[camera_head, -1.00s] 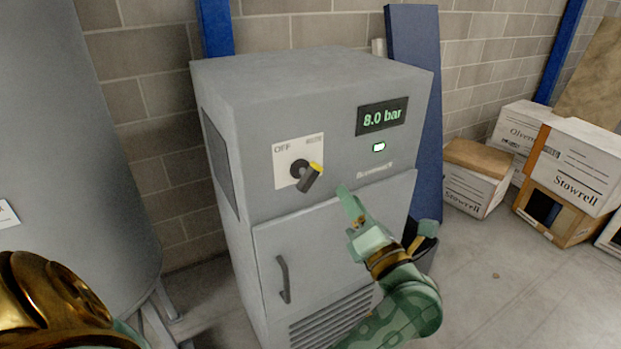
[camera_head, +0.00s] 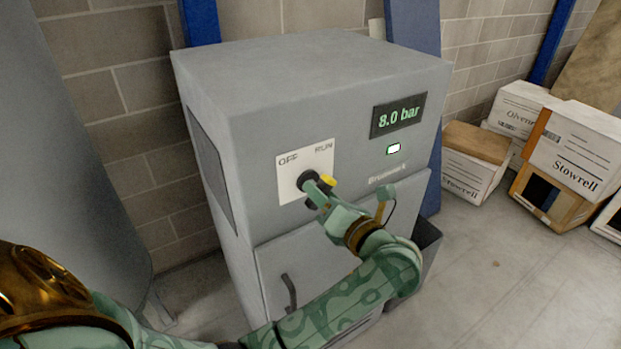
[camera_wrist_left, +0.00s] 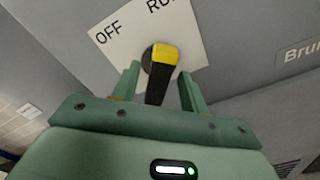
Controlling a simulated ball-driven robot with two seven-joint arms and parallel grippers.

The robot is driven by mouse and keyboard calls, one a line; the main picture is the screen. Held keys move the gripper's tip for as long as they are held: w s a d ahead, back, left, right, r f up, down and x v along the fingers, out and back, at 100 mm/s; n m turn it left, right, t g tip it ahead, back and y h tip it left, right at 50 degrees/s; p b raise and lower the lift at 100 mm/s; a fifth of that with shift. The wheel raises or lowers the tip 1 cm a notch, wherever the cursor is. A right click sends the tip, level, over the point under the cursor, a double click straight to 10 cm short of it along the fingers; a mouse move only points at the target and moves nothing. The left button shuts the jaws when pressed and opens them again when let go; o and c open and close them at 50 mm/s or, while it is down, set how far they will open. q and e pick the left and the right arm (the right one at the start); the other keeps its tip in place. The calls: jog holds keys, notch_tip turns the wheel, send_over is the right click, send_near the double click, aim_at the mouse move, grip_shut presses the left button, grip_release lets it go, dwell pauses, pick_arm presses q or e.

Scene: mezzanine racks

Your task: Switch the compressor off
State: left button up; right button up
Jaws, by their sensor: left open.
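The grey compressor cabinet (camera_head: 300,75) stands against the wall. Its display (camera_head: 397,116) reads 8.0 bar and a green lamp (camera_head: 393,149) below it is lit. The rotary switch (camera_head: 326,181) sits on a white plate (camera_head: 290,175) marked OFF at left and RUN at right. In the left wrist view its black handle with a yellow tip (camera_wrist_left: 165,53) points toward RUN. My left gripper (camera_head: 318,194) is at the switch; the wrist view shows its open fingers (camera_wrist_left: 158,88) on either side of the handle, with gaps visible. My right gripper is not in view.
A cabinet door with a handle (camera_head: 289,292) is below the switch. A dark bin (camera_head: 428,250) stands at the cabinet's right side. Cartons (camera_head: 575,150) stand at the right by the wall. A large grey tank (camera_head: 75,150) is at the left. Floor at right is clear.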

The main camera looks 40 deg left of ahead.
pick_arm(q)
jog(key=shift+w+a, duration=0.2)
jog(key=shift+a, duration=0.25)
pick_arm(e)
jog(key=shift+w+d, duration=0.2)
pick_arm(q)
jog(key=shift+c, duration=0.3)
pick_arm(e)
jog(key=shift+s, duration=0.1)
pick_arm(q)
grip_shut()
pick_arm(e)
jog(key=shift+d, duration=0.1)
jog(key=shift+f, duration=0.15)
